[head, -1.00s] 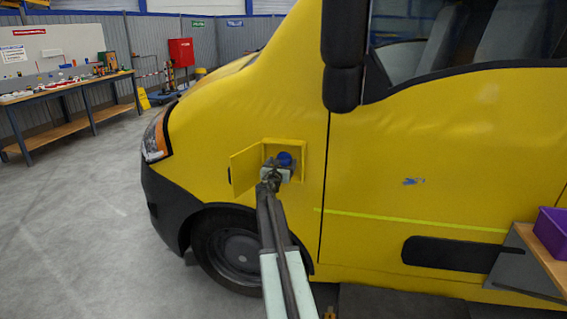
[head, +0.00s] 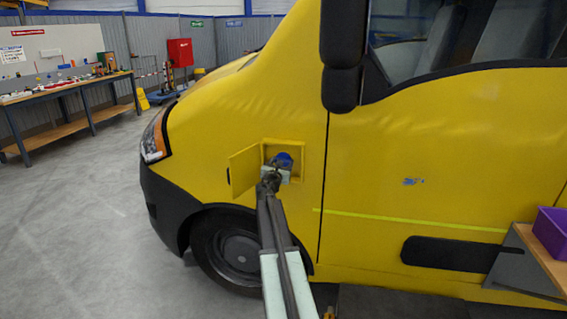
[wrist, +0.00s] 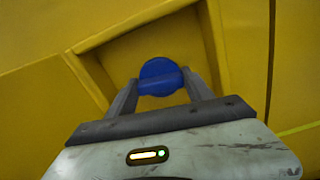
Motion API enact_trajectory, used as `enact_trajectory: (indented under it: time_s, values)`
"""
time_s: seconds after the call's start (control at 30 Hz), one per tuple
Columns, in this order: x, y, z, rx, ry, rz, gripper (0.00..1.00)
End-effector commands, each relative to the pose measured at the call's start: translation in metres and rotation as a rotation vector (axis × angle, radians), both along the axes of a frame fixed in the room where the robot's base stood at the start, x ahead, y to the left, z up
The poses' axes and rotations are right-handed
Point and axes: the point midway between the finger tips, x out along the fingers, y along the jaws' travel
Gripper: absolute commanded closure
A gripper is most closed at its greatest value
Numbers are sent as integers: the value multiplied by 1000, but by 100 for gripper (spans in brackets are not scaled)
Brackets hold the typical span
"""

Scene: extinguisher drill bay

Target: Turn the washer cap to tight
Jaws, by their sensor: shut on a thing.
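The blue washer cap (head: 284,160) sits in a square yellow recess in the side of the yellow van, above the front wheel. In the wrist view the washer cap (wrist: 161,76) is round with a raised bar across it. My gripper (head: 271,176) reaches into the recess from below. In the wrist view my gripper (wrist: 162,88) has its two fingers on either side of the bar and is shut on the cap. The fingertips are partly hidden against the cap. No tight mark can be made out.
The yellow flap (head: 244,171) stands open at the left of the recess, close to my gripper. The van's mirror (head: 342,50) hangs above right. A purple bin (head: 549,232) stands on a bench at the right. A workbench (head: 66,91) stands far left, with clear floor before it.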

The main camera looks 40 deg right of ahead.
Motion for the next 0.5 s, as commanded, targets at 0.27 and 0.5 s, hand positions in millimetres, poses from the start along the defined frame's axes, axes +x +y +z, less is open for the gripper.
enact_trajectory:
  time_s: [0.27, 0.5]
  values:
    - [0, 2, -1, 128, -205, 3, 80]
    - [0, 2, -1, 249, -400, 4, 80]
